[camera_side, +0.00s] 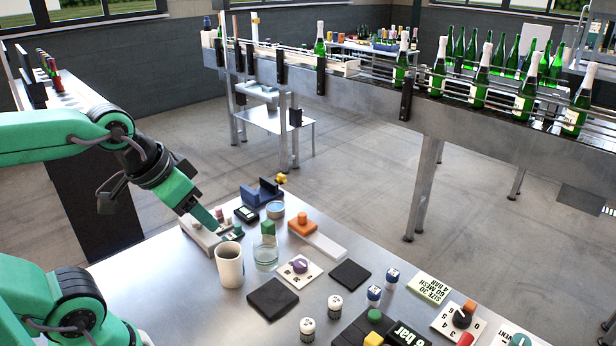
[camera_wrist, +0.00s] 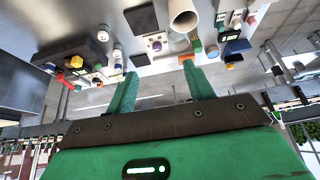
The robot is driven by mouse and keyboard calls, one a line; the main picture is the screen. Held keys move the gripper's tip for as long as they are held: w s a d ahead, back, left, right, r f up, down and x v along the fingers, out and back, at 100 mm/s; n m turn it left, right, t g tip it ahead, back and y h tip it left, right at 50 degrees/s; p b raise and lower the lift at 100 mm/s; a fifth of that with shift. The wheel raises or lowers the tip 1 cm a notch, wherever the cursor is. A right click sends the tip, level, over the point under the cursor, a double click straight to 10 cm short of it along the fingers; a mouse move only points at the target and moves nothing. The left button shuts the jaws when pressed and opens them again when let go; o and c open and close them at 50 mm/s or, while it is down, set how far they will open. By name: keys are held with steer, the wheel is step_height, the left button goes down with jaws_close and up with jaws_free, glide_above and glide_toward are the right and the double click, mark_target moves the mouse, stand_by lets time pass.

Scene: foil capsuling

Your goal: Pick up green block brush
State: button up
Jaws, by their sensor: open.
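A small green block (camera_side: 268,228), which I take to be the block brush, stands upright just behind a clear glass jar (camera_side: 266,257) on the steel table. The jar partly overlaps its lower part, so I cannot see bristles. In the wrist view the green block (camera_wrist: 197,46) shows small, beyond the right fingertip and beside an orange piece. My gripper (camera_side: 213,220) is over the far left part of the table, left of the green block and apart from it. In the wrist view my gripper (camera_wrist: 159,69) has its two green fingers spread with nothing between them.
A white cup (camera_side: 229,265) stands left of the jar. The table's front left is clear.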

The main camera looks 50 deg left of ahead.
steer(key=w, duration=0.1)
steer(key=g, duration=0.5)
glide_above(268, 223)
step_height(268, 223, down, 16)
steer(key=shift+s+d+r, duration=0.1)
steer(key=shift+r, duration=0.15)
steer(key=shift+w+a+f+g, duration=0.2)
steer(key=shift+f+g, duration=0.1)
steer(key=shift+f, duration=0.2)
steer(key=shift+s+f, duration=0.1)
steer(key=shift+f, duration=3.8)
